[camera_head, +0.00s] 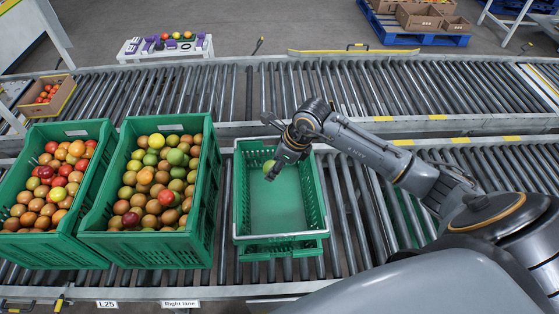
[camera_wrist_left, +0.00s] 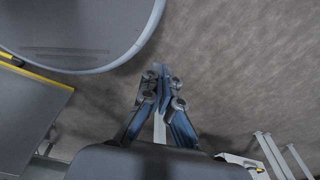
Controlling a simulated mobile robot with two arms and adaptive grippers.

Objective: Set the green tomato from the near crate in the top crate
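A green tomato (camera_head: 268,165) shows inside the empty-looking green top crate (camera_head: 240,205), which sits on another green crate (camera_head: 275,252). My right gripper (camera_head: 272,173) reaches into the top crate from the right, its fingertips at the tomato and partly covering it. I cannot tell whether the fingers grip the tomato or only stand beside it. Left of it, a green crate (camera_head: 150,245) holds red, orange and green tomatoes. My left gripper (camera_wrist_left: 160,72) is out of the head view. In the left wrist view its fingertips meet, with nothing between them, above bare floor.
Another full green crate (camera_head: 40,250) stands at the far left. The crates rest on a roller conveyor (camera_head: 345,220); a second conveyor (camera_head: 220,90) runs behind. A cardboard box of tomatoes (camera_head: 45,97) and a small white table (camera_head: 165,50) are farther back.

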